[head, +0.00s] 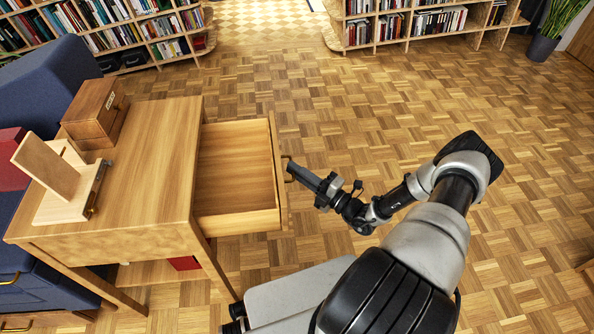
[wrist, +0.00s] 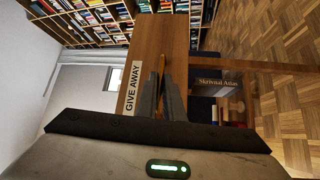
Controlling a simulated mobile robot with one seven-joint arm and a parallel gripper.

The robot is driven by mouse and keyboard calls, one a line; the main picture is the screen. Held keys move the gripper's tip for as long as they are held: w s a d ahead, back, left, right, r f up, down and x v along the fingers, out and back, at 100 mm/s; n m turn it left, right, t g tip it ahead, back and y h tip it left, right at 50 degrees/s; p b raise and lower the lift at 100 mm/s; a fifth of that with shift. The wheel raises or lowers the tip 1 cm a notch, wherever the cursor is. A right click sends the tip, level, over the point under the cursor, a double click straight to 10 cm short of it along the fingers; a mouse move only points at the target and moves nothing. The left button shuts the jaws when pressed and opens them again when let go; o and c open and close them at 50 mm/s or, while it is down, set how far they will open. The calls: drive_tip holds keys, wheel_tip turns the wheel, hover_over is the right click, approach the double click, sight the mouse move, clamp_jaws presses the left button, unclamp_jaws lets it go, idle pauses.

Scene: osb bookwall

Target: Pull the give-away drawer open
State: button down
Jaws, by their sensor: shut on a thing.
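The give-away drawer (head: 236,220) sticks far out of the right side of the wooden table (head: 160,140). Its inside shows empty. In the wrist view its front carries a white "GIVE AWAY" label (wrist: 132,88). A small brass handle (head: 288,158) sits on the drawer front. My gripper (head: 293,170) is at this handle and shut on it, its arm reaching in from the right. In the wrist view the fingers (wrist: 162,88) close around the brass handle, which they partly hide.
A wooden box (head: 95,112) and a slanted wooden stand (head: 60,175) are on the tabletop. A blue sofa (head: 50,85) is at left. A dark "Skrivnal Atlas" book (wrist: 218,82) shows below the table. Parquet floor (head: 400,110) right of the drawer is clear.

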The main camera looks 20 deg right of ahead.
drive_tip(key=c, duration=1.9)
unclamp_jaws()
drive_tip(key=p+v, duration=0.1)
drive_tip(key=v, duration=1.6)
drive_tip(key=shift+s, duration=0.2)
drive_tip(key=shift+d, duration=0.1)
